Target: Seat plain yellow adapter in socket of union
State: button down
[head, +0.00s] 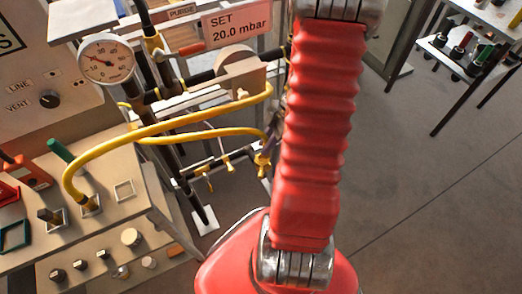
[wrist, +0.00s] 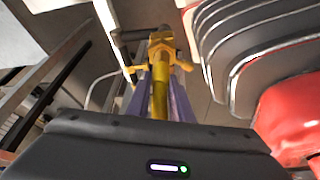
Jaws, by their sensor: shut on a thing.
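My gripper (wrist: 160,76) has two purple fingers closed on a yellow tube-shaped part (wrist: 159,96), which looks like the yellow adapter. Beyond the fingertips in the wrist view is a yellow fitting with side arms (wrist: 162,46), in line with the held part; it may be the union. I cannot tell whether the two touch or how deep any socket is filled. In the head view a purple finger (head: 270,136) shows just left of my red arm, above a yellow fitting (head: 263,160) on the dark pipework. The arm hides most of the gripper there.
A yellow hose (head: 170,126) loops from the bench panel (head: 140,200) toward the pipework near my gripper. A pressure gauge (head: 106,60) and a sign reading SET 20.0 mbar (head: 238,24) stand behind. A table (head: 445,60) is at the upper right.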

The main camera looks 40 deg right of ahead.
jog(key=shift+w+a, duration=0.15)
jog(key=shift+a, duration=0.1)
jog(key=shift+w+a, duration=0.15)
jog(key=shift+a, duration=0.1)
jog(key=shift+w+a+f, duration=0.1)
jog(key=shift+a+f, duration=0.05)
jog(key=shift+f, duration=1.6)
jog(key=c, duration=1.6)
grip_release()
jog(key=shift+f, duration=0.1)
jog(key=shift+o, duration=0.2)
